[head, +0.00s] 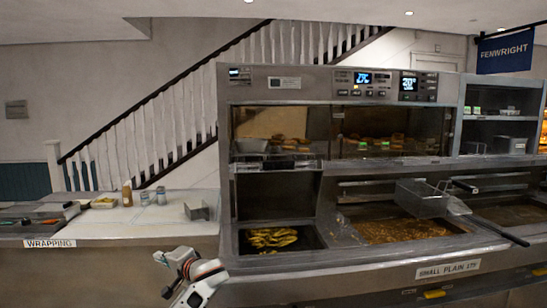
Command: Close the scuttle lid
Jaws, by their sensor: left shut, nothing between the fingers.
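The scuttle (270,238) is an open bay in the left part of the steel range, with yellow chips (271,237) lying in it. A dark recess stands above it, framed in steel, with a steel ledge (277,164) at its top. I cannot make out for sure which panel is the lid; the chips are uncovered. My left gripper (170,260) is shut and empty, low in the picture, in front of the wrapping counter and to the left of the scuttle. It appears apart from the range. My right gripper is out of view.
A fryer of brown oil (402,230) lies right of the scuttle, with a wire basket (421,198) over it and a handle reaching forward. A heated cabinet (380,145) stands above. The wrapping counter (110,229) at left holds a bottle, tins and a small steel holder (197,211).

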